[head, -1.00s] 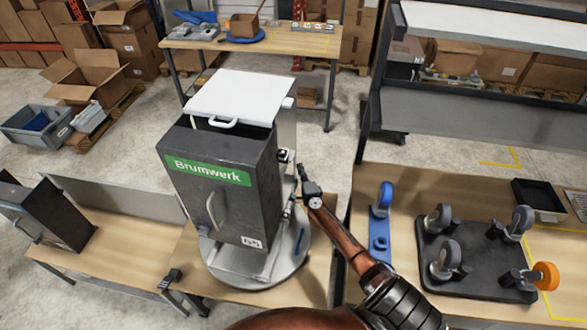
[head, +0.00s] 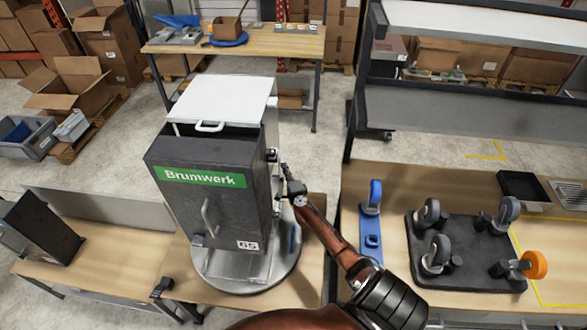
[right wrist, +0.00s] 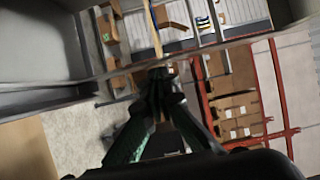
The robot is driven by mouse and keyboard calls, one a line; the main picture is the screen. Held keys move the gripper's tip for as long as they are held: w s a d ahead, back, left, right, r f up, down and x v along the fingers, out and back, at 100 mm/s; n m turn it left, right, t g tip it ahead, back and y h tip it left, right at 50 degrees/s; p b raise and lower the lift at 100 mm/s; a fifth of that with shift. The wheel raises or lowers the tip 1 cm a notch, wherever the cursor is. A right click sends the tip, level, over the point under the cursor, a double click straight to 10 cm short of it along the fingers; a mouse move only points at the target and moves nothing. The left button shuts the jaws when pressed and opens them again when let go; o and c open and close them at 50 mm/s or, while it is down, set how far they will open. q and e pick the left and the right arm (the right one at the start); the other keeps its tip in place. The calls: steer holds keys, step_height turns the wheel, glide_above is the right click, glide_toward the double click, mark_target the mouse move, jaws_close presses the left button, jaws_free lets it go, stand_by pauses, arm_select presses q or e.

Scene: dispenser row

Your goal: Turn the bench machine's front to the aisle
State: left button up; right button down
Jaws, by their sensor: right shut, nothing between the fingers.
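The bench machine (head: 225,212) is a dark grey box with a green "Brumwerk" label, a front handle and a white top lid (head: 222,98). It stands on a round silver turntable (head: 238,284) on a wooden bench. Its labelled front faces me, turned slightly left. My right gripper (head: 287,175) is shut and empty, at the machine's right side near its back edge; I cannot tell whether it touches. In the right wrist view the shut fingers (right wrist: 158,78) are close below a grey panel edge. My left gripper is not in view.
A black wheeled dolly (head: 470,250) lies upturned on the right bench, beside a blue caster plate (head: 371,240). Another dark machine (head: 38,230) stands on the left bench. Open floor lies behind.

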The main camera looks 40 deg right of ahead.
steer(key=v, duration=1.2)
steer(key=shift+w, duration=0.1)
